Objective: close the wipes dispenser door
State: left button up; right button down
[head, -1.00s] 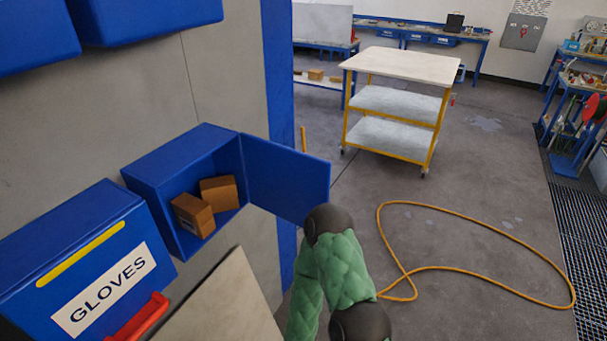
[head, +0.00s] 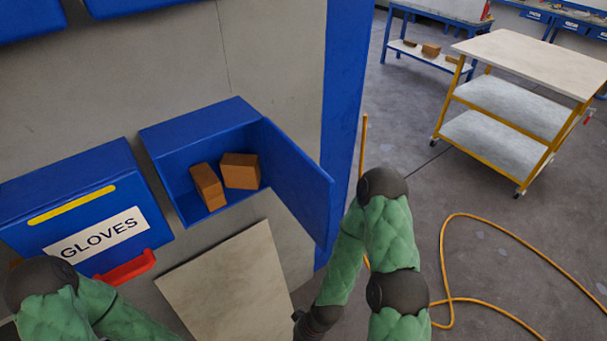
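The wipes dispenser appears to be the open blue wall box (head: 190,128) in the head view, with no label visible. Its blue door (head: 296,182) stands wide open, hinged at the box's right side and swung out to the right. Two brown cartons (head: 207,186) and (head: 240,171) sit inside. My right arm is bent just right of the door, its forearm running down to a dark wrist at the bottom edge. My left arm shows at the bottom left corner. Neither gripper can be made out; both seem to lie below the picture.
A closed blue box labelled GLOVES (head: 85,215) with a red handle (head: 126,268) hangs left of the open box. A pale board or surface (head: 232,285) lies below. A wheeled cart (head: 505,105) and an orange hose (head: 447,250) are on the floor at the right.

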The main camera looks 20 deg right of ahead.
aim_at(306, 191)
jog(key=i+l+u, duration=0.15)
jog(key=l+u, duration=0.2)
jog(key=l, duration=0.5)
jog(key=l+u, duration=0.3)
jog(key=l, duration=0.5)
jog(key=l+u, duration=0.3)
jog(key=z, duration=0.4)
jog(key=k+j, duration=0.05)
